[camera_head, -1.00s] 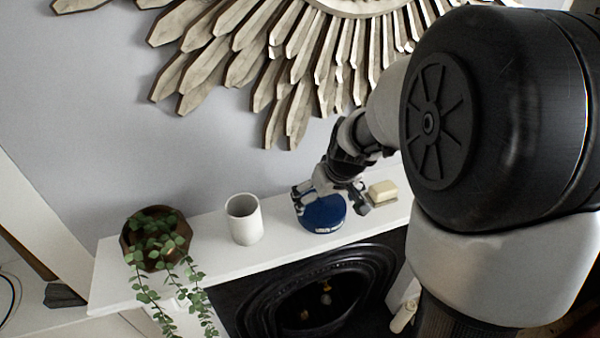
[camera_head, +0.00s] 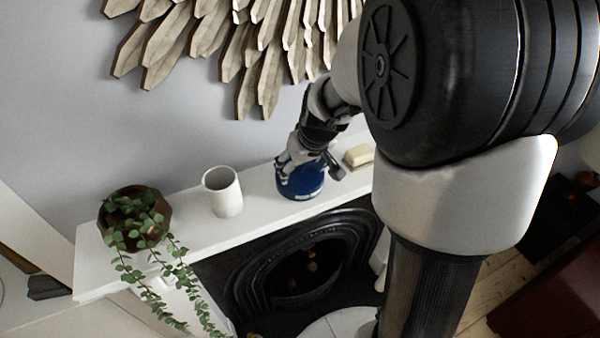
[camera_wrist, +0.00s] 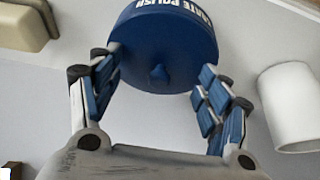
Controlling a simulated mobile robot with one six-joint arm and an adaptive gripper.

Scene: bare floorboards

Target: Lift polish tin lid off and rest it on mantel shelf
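The polish tin (camera_head: 302,188) is blue and round and stands on the white mantel shelf (camera_head: 246,205). In the wrist view the tin (camera_wrist: 178,40) shows white lettering on its side and a small blue knob (camera_wrist: 159,73) on its lid. My gripper (camera_head: 308,168) is over the tin. In the wrist view its two fingers (camera_wrist: 159,80) are spread on either side of the knob, with clear space between. Nothing is held. The lid's seam cannot be made out, and my gripper hides part of the lid in the head view.
A white cup (camera_head: 223,192) stands left of the tin. A soap-like cream block (camera_head: 359,156) lies right of it. A trailing plant in a brown pot (camera_head: 135,220) is at the shelf's left end. A sunburst ornament (camera_head: 250,50) hangs above. Bare shelf separates cup and tin.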

